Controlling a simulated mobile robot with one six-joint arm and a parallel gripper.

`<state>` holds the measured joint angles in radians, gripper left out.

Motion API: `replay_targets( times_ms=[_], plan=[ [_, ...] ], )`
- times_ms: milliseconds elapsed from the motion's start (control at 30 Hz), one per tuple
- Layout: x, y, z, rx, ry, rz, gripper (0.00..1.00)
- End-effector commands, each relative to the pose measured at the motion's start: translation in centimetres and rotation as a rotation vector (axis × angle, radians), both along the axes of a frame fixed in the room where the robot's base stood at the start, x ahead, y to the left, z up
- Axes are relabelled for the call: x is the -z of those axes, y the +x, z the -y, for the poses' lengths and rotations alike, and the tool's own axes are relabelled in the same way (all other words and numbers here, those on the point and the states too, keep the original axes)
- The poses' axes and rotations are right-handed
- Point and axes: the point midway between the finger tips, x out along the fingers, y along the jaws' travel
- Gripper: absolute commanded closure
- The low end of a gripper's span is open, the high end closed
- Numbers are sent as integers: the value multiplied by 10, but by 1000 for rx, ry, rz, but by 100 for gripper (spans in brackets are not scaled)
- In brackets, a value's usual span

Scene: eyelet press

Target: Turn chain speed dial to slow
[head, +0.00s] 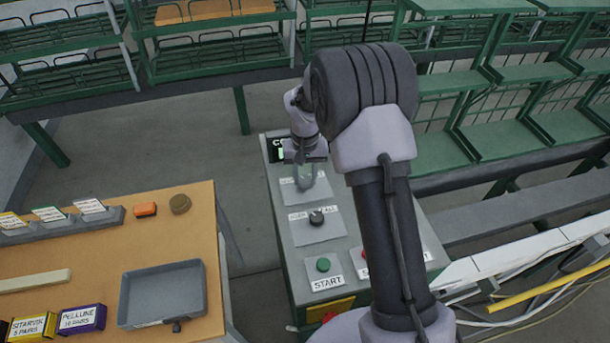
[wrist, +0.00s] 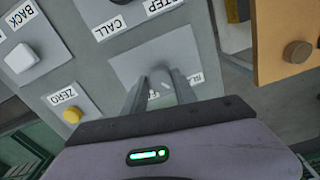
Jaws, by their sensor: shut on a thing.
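The dial (wrist: 162,76) is a small grey knob on a grey plate (wrist: 130,66) of the control panel. In the wrist view my gripper (wrist: 159,88) has its two fingers on either side of it, shut on it. A white label beside the right finger is partly covered and only partly readable, so I cannot tell the pointer's exact setting. In the head view my gripper (head: 306,177) reaches down onto the upper plate (head: 316,192) of the green-grey console (head: 280,205), and the dial itself is mostly hidden.
Below it are a black selector knob (head: 317,217) and a green START button (head: 323,264). The wrist view shows a yellow ZERO button (wrist: 72,115) and a white BACK button (wrist: 21,58). A wooden table (head: 150,225) with a grey tray (head: 133,292) stands at left. Green racks stand behind.

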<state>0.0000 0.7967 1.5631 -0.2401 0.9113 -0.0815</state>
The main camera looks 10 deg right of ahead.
Motion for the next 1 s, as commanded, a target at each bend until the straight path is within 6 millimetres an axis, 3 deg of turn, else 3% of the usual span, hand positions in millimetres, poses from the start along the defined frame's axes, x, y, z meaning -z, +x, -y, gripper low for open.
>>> replay_targets(
  times_ms=[67, 100, 200, 567, 667, 1000],
  plan=[
    [0, 0, 0, -1, 0, 2, 100],
    [0, 0, 0, -1, 0, 2, 64],
    [0, 0, 0, -1, 0, 1, 45],
    [-6, 0, 0, 0, 0, 1, 44],
    [-28, 1, 0, 0, -1, 4, 44],
    [-139, 1, 0, 0, -1, 4, 44]
  ],
)
